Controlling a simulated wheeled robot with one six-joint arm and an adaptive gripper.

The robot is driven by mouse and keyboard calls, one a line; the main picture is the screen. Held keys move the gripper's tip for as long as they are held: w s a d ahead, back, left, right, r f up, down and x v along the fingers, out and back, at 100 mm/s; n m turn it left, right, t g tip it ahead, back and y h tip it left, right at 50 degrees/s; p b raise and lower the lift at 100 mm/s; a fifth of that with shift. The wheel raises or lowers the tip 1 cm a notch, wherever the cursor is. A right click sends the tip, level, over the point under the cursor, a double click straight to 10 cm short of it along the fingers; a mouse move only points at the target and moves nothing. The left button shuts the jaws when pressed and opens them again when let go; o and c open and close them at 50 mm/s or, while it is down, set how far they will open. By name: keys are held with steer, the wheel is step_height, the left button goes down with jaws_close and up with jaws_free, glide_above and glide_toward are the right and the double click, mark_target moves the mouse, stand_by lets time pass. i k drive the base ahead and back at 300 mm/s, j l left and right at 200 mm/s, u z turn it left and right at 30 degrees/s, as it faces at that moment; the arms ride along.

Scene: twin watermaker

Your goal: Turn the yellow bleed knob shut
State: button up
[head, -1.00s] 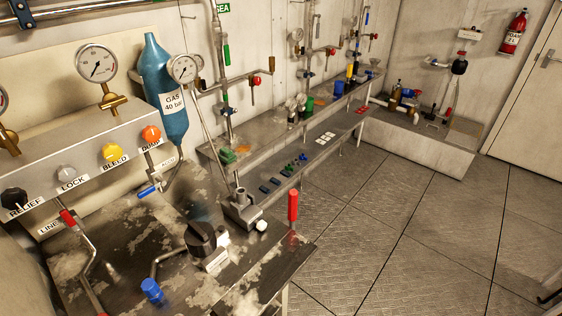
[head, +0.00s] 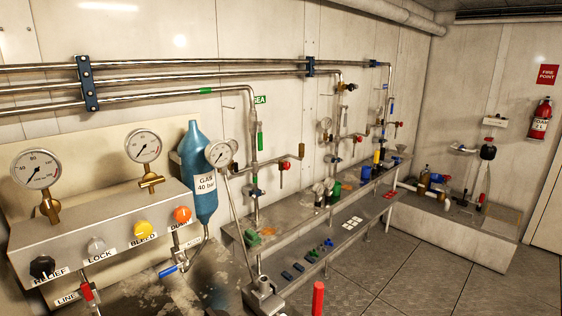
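The yellow bleed knob (head: 143,229) is on the sloping front of the grey panel box (head: 110,222) at the left of the head view. A label reading BLEED sits just below it. To its left are a pale LOCK knob (head: 96,245) and a black RELIEF knob (head: 43,266). To its right is an orange knob (head: 182,214) whose label looks like DUMP. Whether the yellow knob is open or shut cannot be told. My gripper is not in view.
Two round gauges (head: 143,146) stand on the box. A blue gas bottle (head: 199,180) is right of it. A blue-handled valve (head: 168,272) and red-handled lever (head: 87,292) are below. A long bench (head: 300,243) with valves runs along the wall. Floor at right is clear.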

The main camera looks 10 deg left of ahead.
mark_target(142, 229)
steer(key=u, duration=1.35)
